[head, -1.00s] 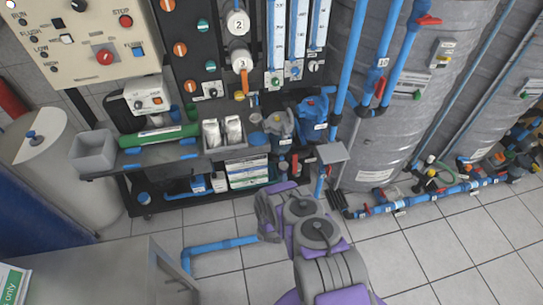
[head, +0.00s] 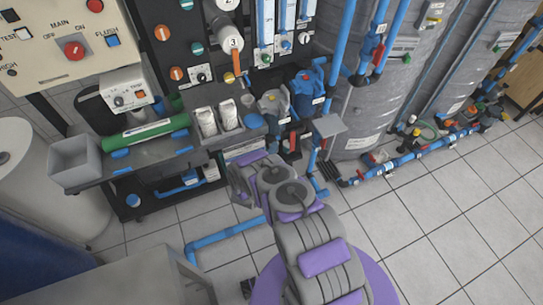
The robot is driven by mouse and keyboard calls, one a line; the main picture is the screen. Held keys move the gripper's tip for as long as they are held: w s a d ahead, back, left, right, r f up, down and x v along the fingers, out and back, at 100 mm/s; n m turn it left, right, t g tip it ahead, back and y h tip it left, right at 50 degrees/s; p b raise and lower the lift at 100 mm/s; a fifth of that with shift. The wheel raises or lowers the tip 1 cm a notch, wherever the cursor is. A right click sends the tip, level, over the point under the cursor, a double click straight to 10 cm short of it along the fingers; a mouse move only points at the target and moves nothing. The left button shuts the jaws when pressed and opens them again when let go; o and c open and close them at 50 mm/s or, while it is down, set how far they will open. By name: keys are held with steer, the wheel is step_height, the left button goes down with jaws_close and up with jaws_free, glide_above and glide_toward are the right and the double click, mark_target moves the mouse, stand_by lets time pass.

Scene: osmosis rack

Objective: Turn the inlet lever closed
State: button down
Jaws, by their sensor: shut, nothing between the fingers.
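Several red valve handles show in the head view, and their labels are too small to tell which is the inlet lever. One red handle (head: 293,141) is low on the rack, below the blue housing. Another red handle (head: 378,54) is on the upright blue pipe at the grey tank. A further red part (head: 369,159) is on the floor-level blue pipe. My purple and grey arm reaches up from the bottom. My gripper (head: 238,184) is at its far end, below the rack shelf, shut and empty, apart from these handles. Its fingertips are hard to make out.
A blue floor pipe (head: 225,232) runs left of my arm. A metal cabinet (head: 150,283) stands at lower left. Tiled floor (head: 440,215) is clear to the right.

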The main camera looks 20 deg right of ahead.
mark_target(291, 136)
steer(key=shift+m+g, duration=0.3)
steer(key=shift+m, duration=0.1)
steer(key=d, duration=0.2)
steer(key=w+d, duration=0.1)
steer(key=d, duration=0.2)
steer(key=d+r, duration=0.1)
steer(key=d, duration=0.2)
steer(key=shift+w+p, duration=0.3)
steer(key=shift+p, duration=0.05)
steer(key=shift+f, duration=0.1)
steer(key=shift+a, duration=0.1)
